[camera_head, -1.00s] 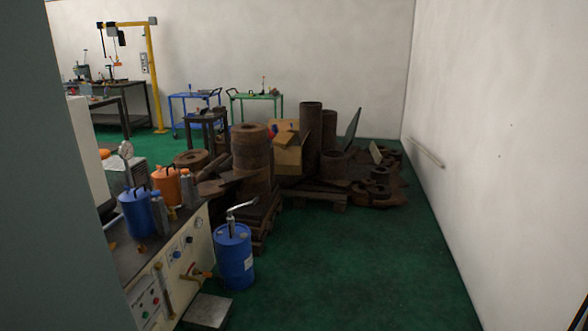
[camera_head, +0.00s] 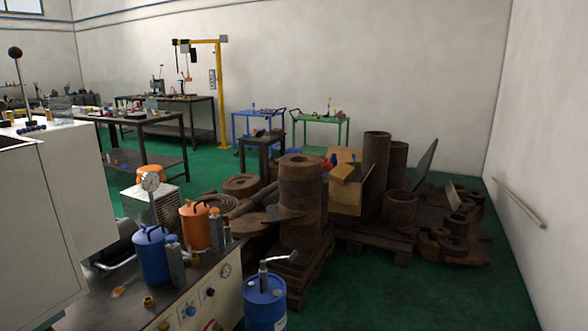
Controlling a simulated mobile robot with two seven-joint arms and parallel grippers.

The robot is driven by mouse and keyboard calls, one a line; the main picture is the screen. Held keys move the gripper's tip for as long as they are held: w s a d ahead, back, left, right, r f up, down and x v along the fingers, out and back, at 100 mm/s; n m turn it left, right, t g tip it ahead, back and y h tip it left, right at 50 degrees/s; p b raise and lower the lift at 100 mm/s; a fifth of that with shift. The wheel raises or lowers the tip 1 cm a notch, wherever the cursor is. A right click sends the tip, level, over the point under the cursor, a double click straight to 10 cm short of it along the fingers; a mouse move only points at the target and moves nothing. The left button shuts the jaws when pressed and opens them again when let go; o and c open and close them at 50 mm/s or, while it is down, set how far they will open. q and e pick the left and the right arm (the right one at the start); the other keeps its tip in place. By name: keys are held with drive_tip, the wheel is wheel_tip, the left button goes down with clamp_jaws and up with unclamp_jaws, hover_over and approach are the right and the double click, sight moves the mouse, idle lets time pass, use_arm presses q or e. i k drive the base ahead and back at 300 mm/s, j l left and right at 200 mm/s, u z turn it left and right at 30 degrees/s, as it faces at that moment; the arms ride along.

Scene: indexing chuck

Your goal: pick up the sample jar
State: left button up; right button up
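I cannot pick out a sample jar for certain in this view. Neither of my grippers shows. On the near bench (camera_head: 165,300) stand a blue can (camera_head: 151,256), an orange can (camera_head: 195,226) and grey bottles (camera_head: 176,266) with blue caps. A small brass-coloured piece (camera_head: 149,302) lies near the front of the bench. Small items on the far tables are too small to tell apart.
A blue drum (camera_head: 265,302) with a pump stands on the floor right of the bench. A pile of rusty cylinders (camera_head: 300,205) on pallets fills the middle. A white machine cabinet (camera_head: 40,220) is at left. Green floor (camera_head: 420,290) is open at lower right.

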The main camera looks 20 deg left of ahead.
sight(61, 108)
drive_tip(key=i+u, duration=0.25)
drive_tip(key=i, duration=0.3)
drive_tip(key=i+l+u, duration=0.1)
drive_tip(key=i+u, duration=0.15)
drive_tip(key=i, duration=0.3)
drive_tip(key=i+j, duration=0.1)
drive_tip(key=i, duration=0.65)
drive_tip(key=z, duration=6.5)
